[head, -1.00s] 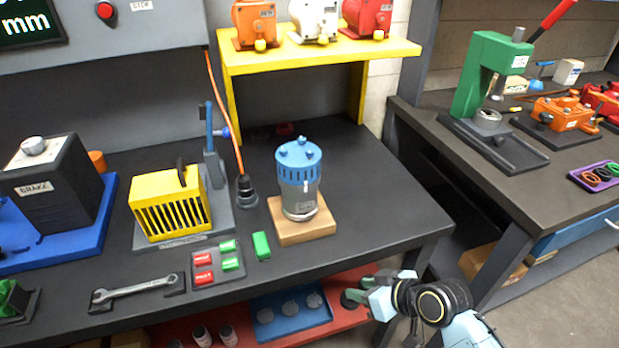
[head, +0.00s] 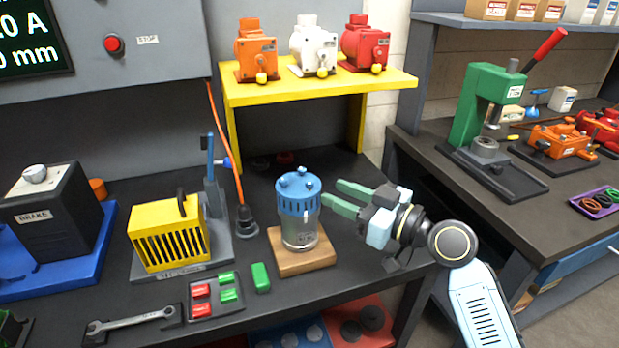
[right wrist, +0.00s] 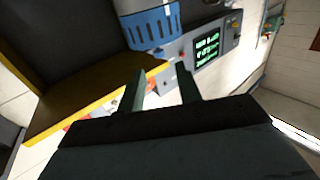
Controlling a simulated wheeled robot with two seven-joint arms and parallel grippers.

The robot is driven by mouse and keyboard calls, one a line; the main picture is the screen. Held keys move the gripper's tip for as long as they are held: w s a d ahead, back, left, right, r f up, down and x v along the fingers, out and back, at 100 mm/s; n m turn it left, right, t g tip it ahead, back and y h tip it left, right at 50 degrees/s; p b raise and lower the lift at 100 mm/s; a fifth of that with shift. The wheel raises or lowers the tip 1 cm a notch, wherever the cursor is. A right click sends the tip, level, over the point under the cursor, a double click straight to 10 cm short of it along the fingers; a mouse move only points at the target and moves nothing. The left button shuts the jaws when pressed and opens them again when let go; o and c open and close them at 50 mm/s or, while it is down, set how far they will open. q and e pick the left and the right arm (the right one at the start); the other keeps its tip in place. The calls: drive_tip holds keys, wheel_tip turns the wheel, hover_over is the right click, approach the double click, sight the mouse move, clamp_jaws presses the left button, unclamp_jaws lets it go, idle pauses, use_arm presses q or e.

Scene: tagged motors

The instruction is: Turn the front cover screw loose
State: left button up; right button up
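A motor (head: 299,232) with a silver body and a slotted blue cover (head: 297,203) stands upright on a wooden block (head: 286,264). Several small blue cover screws (head: 309,185) stick up from the cover's top; which one is the front screw is hard to tell. My right gripper (head: 332,194) is open and empty just right of the cover, its two green fingers pointing at it. In the right wrist view the blue cover (right wrist: 152,28) lies beyond the spread fingers (right wrist: 160,77), with a gap. My left gripper is out of view.
A yellow shelf (head: 320,88) with orange, white and red motors stands behind. A yellow slotted unit (head: 168,235) is left of the motor, with a hanging orange cord (head: 221,140) between. A wrench (head: 130,320) and a green block (head: 260,278) lie in front.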

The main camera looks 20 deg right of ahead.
sight(313, 184)
drive_tip(key=x, duration=0.7)
drive_tip(key=shift+w+a+f+p, duration=0.1)
drive_tip(key=shift+w+a+p, duration=0.05)
drive_tip(key=shift+p, duration=0.2)
clamp_jaws()
